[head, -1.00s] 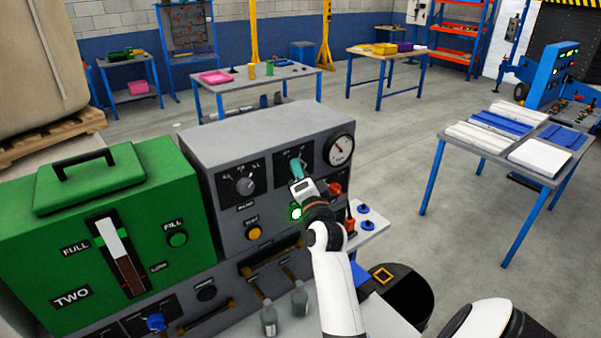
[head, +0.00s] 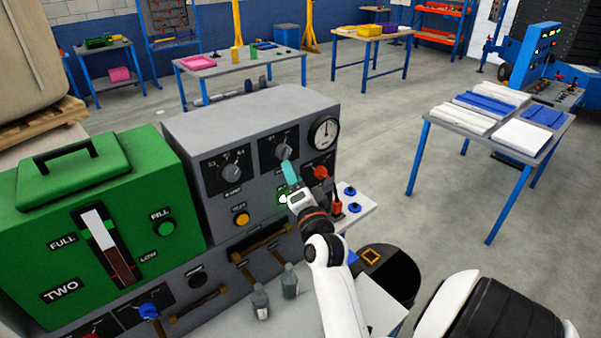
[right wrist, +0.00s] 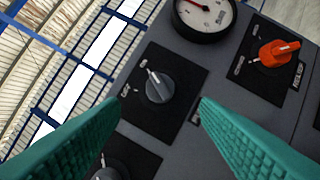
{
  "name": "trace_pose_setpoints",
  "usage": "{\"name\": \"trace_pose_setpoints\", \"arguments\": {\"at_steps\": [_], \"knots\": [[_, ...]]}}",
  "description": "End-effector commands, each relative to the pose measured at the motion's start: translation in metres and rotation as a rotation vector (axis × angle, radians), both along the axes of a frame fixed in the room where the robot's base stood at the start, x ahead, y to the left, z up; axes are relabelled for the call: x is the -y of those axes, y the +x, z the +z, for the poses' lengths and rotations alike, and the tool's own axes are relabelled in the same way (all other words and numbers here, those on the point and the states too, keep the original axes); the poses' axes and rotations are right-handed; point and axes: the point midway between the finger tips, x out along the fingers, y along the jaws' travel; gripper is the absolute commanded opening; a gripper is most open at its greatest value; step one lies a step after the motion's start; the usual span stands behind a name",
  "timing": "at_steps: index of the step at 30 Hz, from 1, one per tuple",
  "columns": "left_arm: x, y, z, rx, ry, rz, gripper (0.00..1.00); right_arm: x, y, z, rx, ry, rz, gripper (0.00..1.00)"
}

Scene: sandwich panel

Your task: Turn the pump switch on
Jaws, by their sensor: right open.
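The control panel (head: 262,110) holds a grey knob (head: 283,152) on a black plate, which fills the middle of the right wrist view (right wrist: 160,88). An orange-red knob (head: 320,172) sits to its right; it also shows in the right wrist view (right wrist: 279,52). I cannot read which label says pump. My right gripper (head: 288,166) is just below and in front of the grey knob. In the right wrist view its teal fingers (right wrist: 157,100) are apart, with the knob seen between them and nothing held. My left gripper is not in view.
A round gauge (head: 324,132) is above the orange-red knob. A green tank (head: 95,225) stands at left. Small bottles (head: 260,302) stand low in front. A table (head: 450,122) with panels is at right.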

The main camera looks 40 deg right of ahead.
Motion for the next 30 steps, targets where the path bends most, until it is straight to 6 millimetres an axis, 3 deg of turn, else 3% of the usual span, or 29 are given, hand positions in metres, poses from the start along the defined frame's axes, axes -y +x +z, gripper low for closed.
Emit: {"name": "trace_pose_setpoints", "arguments": {"at_steps": [3,10,30], "knots": [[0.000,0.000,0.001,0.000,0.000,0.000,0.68,-0.010,-0.021,-0.005,-0.003,0.001,-0.001,0.57],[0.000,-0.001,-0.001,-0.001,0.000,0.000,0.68,-0.020,-0.041,-0.010,-0.001,0.000,0.000,0.57],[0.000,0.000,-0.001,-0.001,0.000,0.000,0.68,-0.021,-0.043,-0.009,0.001,-0.001,0.000,0.57]]}}
